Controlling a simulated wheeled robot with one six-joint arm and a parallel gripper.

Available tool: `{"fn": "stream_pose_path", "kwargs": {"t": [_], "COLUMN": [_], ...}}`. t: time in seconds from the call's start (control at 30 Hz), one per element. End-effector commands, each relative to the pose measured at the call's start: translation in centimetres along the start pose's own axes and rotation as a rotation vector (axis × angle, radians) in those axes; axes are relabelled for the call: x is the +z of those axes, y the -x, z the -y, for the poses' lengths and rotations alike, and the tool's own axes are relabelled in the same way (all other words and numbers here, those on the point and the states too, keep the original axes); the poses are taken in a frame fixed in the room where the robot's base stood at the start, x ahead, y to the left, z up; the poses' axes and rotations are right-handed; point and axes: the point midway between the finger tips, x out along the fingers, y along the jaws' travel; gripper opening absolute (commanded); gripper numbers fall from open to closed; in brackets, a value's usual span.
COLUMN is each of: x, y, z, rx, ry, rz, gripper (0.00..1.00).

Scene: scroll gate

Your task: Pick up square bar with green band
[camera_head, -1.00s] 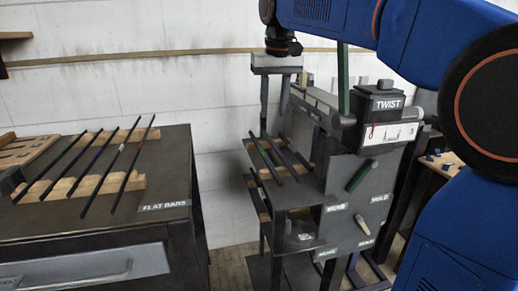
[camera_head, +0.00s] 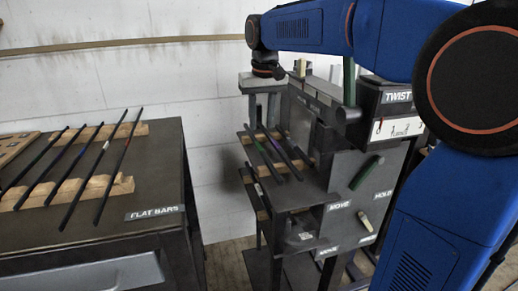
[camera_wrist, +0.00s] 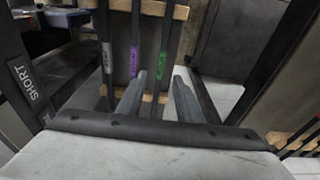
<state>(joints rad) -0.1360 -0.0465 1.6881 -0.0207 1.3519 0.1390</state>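The bar with the green band (camera_wrist: 165,66) is dark and lies among parallel bars on a rack in the wrist view. In the head view this group of bars (camera_head: 272,152) rests on the rack's wooden supports. My gripper (camera_wrist: 160,73) is open, and its two grey fingers show on either side of the green-banded bar in the wrist view. I cannot tell how far above it they are. In the head view my gripper (camera_head: 263,119) points down near the far end of the rack bars. The bar's cross-section is too small to make out.
A purple-banded bar (camera_wrist: 134,62) and a grey-banded bar (camera_wrist: 106,58) lie left of the green one. A "SHORT" label (camera_wrist: 24,82) is at the left. The machine marked "TWIST" (camera_head: 397,97) stands right of the rack. The flat-bars table (camera_head: 150,190) is at the left.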

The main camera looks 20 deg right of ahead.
Motion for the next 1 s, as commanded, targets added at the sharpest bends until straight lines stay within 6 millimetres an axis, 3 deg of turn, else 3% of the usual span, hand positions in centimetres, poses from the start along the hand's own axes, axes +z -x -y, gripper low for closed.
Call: {"fn": "stream_pose_path", "kwargs": {"t": [0.1, 0.37, 0.7, 1.0], "x": [0.0, 0.0, 0.0, 0.0], "y": [-1.6, -3.1, -7.2, -7.7], "z": [0.0, 0.0, 0.2, 0.2], "rx": [0.0, 0.0, 0.0, 0.0], "ry": [0.0, 0.0, 0.0, 0.0], "rz": [0.002, 0.001, 0.001, -0.001], "gripper": [0.33, 0.33, 0.33, 0.33]}}
